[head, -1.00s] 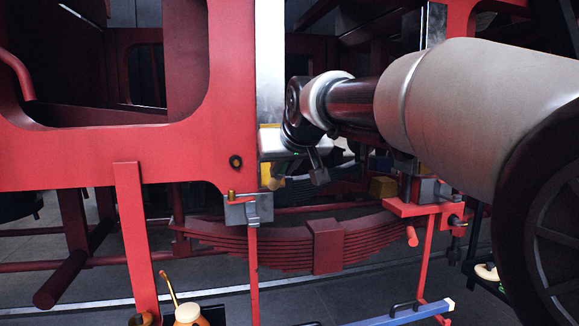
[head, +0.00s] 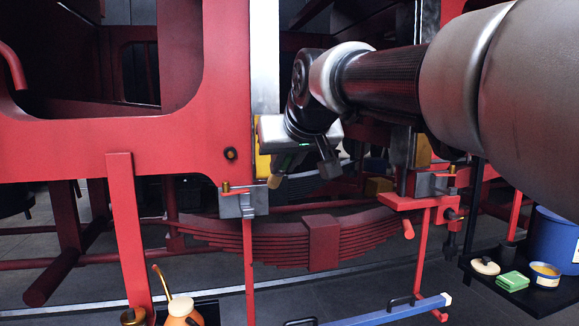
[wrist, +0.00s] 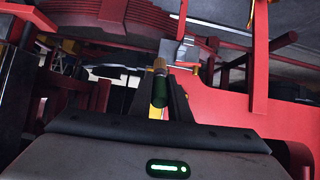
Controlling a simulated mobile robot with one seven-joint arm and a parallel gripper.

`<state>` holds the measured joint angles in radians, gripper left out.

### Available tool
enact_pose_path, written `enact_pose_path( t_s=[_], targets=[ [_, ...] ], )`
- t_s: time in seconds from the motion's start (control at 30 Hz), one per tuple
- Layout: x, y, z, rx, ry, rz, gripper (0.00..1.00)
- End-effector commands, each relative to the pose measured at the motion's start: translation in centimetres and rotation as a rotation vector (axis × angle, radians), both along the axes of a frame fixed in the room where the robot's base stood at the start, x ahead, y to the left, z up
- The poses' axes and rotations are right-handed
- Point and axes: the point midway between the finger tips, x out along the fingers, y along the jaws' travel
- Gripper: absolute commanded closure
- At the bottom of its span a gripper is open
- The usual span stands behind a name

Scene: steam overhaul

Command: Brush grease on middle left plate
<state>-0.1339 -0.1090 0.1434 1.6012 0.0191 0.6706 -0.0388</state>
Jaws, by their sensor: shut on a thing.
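My gripper (head: 303,172) is below and just right of a bright vertical metal plate (head: 265,70) on the red frame, pointing down. The brush's far end is hard to make out there. A second bright plate (head: 428,30) stands upright further right, partly behind my arm. I cannot tell which surface is the middle left plate, nor whether the brush touches anything.
A red leaf spring (head: 285,243) hangs low between red posts. An orange oil can (head: 181,310) and a blue bar (head: 400,311) are at the front.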

Motion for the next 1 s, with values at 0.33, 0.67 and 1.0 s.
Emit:
enact_pose_path(
  t_s=[0.33, 0.67, 1.0],
  targets=[
    [-0.2, -0.1, 0.0, 0.0, -0.001, 0.0, 1.0],
    [-2.5, -0.7, -0.1, 0.0, -0.002, -0.001, 1.0],
    [-3.0, -0.9, 0.0, 0.001, -0.001, -0.001, 1.0]
  ],
)
